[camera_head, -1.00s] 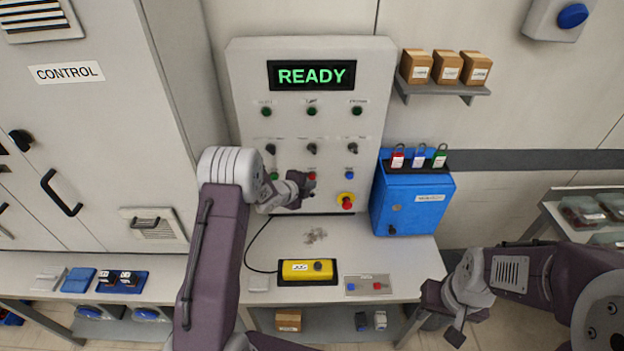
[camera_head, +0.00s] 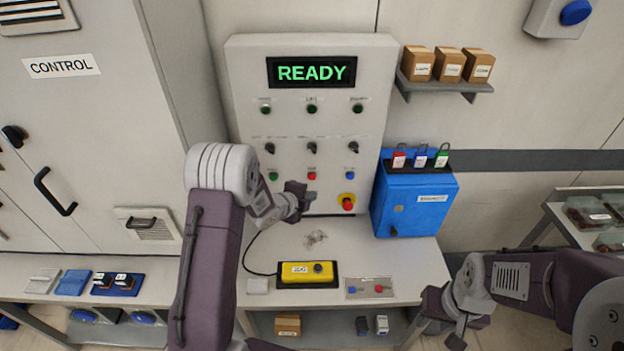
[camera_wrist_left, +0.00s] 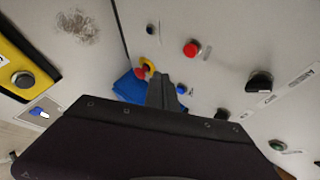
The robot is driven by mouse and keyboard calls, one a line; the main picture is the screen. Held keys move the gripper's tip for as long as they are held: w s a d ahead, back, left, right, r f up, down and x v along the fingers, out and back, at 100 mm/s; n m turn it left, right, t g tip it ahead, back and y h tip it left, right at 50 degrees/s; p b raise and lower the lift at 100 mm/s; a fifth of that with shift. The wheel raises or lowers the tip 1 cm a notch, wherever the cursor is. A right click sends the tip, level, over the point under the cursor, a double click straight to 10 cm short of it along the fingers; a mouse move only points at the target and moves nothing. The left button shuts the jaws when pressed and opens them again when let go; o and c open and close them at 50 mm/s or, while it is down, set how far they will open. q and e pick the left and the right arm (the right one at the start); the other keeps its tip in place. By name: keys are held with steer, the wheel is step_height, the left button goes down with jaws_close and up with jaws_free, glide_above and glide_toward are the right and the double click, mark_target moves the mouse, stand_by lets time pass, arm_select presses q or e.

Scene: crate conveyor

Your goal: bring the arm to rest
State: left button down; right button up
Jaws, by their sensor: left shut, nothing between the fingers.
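My left gripper (camera_head: 303,196) is shut and empty in the head view. It is just in front of the lower part of the grey control panel (camera_head: 245,85), below the red button (camera_head: 311,176). In the left wrist view the shut fingers (camera_wrist_left: 162,92) point toward the panel, with the red button (camera_wrist_left: 192,48) apart from them. The panel's display (camera_head: 311,72) reads READY in green. My right gripper (camera_head: 445,325) hangs at the lower right, in front of the workbench's right end; its finger opening is not clear.
On the bench (camera_head: 400,262) are a yellow control box (camera_head: 295,270) with a cable and a small plate (camera_head: 385,287) with blue and red parts. A blue lockout box (camera_head: 415,205) stands right of the panel. A shelf (camera_head: 445,87) holds cardboard boxes. A red emergency knob (camera_head: 348,203) is near.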

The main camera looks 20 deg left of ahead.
stand_by(0.4)
arm_select(q)
steer(key=s+d+r+n+y, duration=0.15)
steer(key=s+r, duration=0.25)
steer(key=r, duration=0.8)
steer(key=s+f+n+g+y, duration=0.1)
steer(key=s+f+n+g, duration=0.4)
steer(key=s+n, duration=0.4)
steer(key=s+a+f+n+g+y, duration=0.1)
steer(key=s+f+n+g, duration=0.3)
steer(key=s+n, duration=0.6)
steer(key=s+f, duration=0.1)
steer(key=s, duration=0.6)
steer(key=shift+s+a+f+g, duration=0.2)
steer(key=shift+a+g, duration=0.1)
steer(key=shift+g, duration=0.1)
